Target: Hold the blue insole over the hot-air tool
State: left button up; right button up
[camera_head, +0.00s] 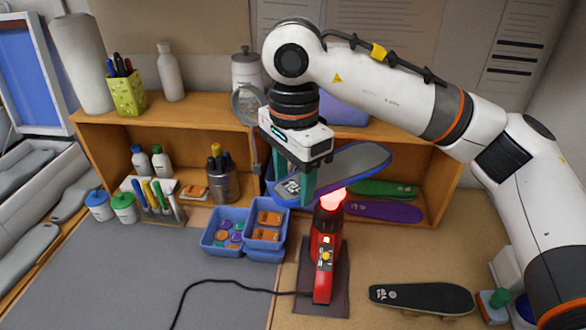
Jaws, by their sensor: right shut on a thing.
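In the head view my right gripper (296,181), with green fingers, is shut on the blue insole (350,168), a grey-topped sole with a blue rim. The insole is held in the air, slightly tilted, its right end higher. The red hot-air tool (324,255) stands upright on a dark mat (341,290), with its nozzle (331,196) glowing orange-red. The insole shows right above the nozzle in the picture; the exact gap between them is hard to tell. My left gripper is not in view.
Green (383,188) and purple (384,211) insoles lie on the wooden shelf (445,185) behind. Blue bins (228,250) stand left of the tool. A black cable (205,283) crosses the grey mat (120,285), which is otherwise mostly clear.

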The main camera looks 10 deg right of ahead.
aim_at(297, 171)
jog(key=shift+w+d, duration=0.1)
jog(key=shift+w, duration=0.3)
jog(key=w+d+p, duration=0.2)
jog(key=w+p, duration=0.1)
jog(key=w, duration=0.5)
notch_tip(297, 171, down, 7)
jog(key=b, duration=0.4)
jog(key=shift+d+b, duration=0.15)
jog(key=shift+b, duration=0.25)
jog(key=shift+s, duration=0.1)
jog(key=s+r+p, duration=0.1)
jog(key=r, duration=0.2)
jog(key=s+a+r+p, duration=0.1)
jog(key=s+r, duration=0.1)
jog(key=r, duration=0.1)
jog(key=s+r+p, duration=0.1)
jog(key=s+r, duration=0.1)
jog(key=r, duration=0.1)
jog(key=shift+a+r, duration=0.1)
jog(key=shift+a, duration=0.1)
jog(key=shift+w, duration=0.1)
